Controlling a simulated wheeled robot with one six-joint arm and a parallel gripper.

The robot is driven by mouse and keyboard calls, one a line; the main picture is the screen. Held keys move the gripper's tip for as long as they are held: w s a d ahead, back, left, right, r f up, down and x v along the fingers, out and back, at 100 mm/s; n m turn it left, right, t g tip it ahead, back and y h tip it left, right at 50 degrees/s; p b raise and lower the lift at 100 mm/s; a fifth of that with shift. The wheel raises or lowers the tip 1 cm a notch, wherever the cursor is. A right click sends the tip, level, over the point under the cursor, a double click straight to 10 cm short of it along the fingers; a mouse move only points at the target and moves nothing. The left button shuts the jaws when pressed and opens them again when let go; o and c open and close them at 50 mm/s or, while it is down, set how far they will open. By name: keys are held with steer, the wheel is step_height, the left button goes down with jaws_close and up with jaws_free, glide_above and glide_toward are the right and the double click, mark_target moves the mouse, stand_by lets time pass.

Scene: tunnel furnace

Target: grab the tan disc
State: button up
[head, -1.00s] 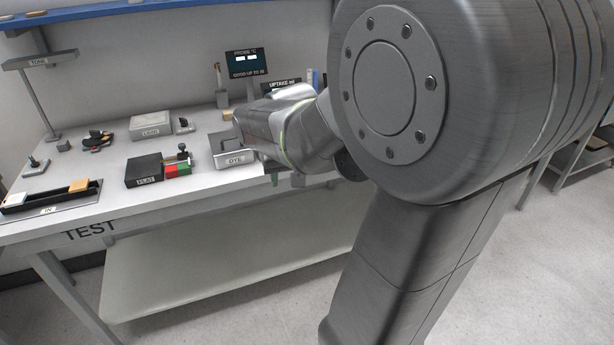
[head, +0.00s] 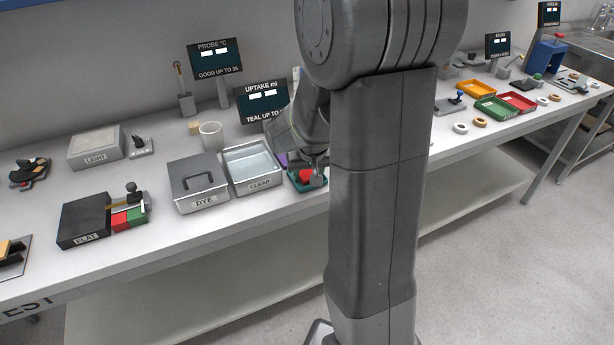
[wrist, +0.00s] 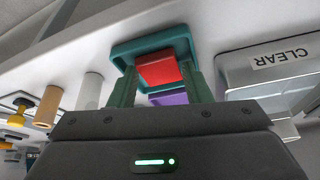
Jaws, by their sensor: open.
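Two tan discs show in the head view at the right part of the bench. One tan disc (head: 480,122) lies beside a white disc (head: 460,128); another tan disc (head: 555,98) lies further right, near a second white one. In the wrist view a tan round piece (wrist: 47,105) and a white one (wrist: 90,90) are at the left, outside my fingers; I cannot tell which disc the tan piece is. In the head view my arm partly hides this tray.
A CLEAR basin (head: 251,152) and a lidded DYE box (head: 199,205) stand left of my gripper. Yellow, green (head: 496,109) and red trays lie near the discs. Display screens (head: 263,101) stand along the back. My arm hides the middle of the bench.

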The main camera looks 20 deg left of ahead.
steer(key=shift+w+f, duration=0.1)
steer(key=shift+f, duration=0.15)
steer(key=c, duration=0.6)
